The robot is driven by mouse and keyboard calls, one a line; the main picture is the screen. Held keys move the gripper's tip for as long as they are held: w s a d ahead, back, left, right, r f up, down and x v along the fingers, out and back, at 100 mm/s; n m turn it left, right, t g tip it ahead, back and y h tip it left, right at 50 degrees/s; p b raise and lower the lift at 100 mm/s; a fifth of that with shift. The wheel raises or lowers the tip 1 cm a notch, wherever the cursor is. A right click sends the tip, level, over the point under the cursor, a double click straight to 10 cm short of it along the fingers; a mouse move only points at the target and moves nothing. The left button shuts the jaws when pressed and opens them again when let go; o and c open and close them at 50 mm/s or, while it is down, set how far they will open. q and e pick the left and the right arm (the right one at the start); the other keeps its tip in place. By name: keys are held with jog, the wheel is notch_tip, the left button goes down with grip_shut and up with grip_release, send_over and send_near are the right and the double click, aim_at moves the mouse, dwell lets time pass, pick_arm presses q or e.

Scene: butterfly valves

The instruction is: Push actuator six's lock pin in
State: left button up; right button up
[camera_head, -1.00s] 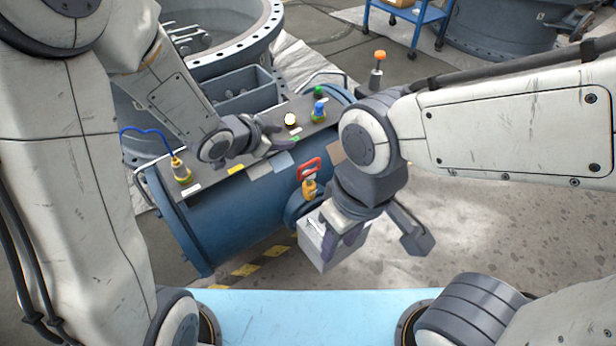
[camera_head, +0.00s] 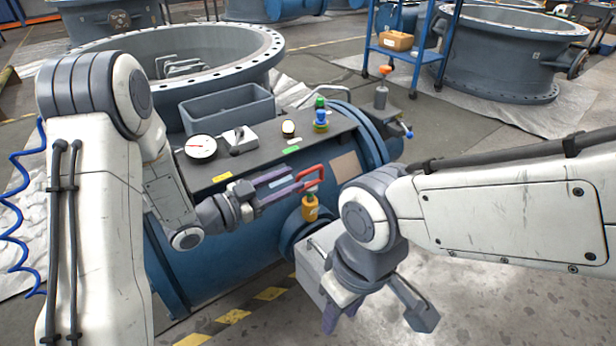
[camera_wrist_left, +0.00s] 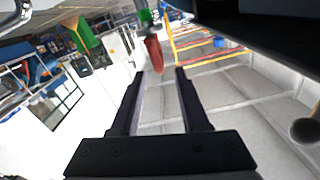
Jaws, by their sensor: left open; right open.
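The actuator is a blue cylinder (camera_head: 225,263) with a dark top plate; I cannot read a number on it. A lock pin with a red loop handle (camera_head: 312,172) and an orange body (camera_head: 310,208) stands at its near right side. My left gripper (camera_head: 298,181) is open, its fingers pointing right at the red handle. The fingertips overlap the handle's left edge in the head view; I cannot tell whether they touch. In the left wrist view, a red piece (camera_wrist_left: 154,55) shows just beyond the open fingertips (camera_wrist_left: 158,72). My right gripper (camera_head: 377,312) is open and empty, lower right.
The top plate carries a dial gauge (camera_head: 201,147), a white block with a black lever (camera_head: 240,140) and coloured knobs (camera_head: 320,115). A grey box (camera_head: 312,262) sits beside the cylinder, near my right gripper. A blue cart (camera_head: 400,58) stands behind. Open floor lies at right.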

aim_at(300, 176)
pick_arm(q)
jog(key=b+x, duration=0.1)
jog(key=x, duration=0.5)
grip_shut()
jog(key=shift+a, duration=0.1)
dwell(1.2)
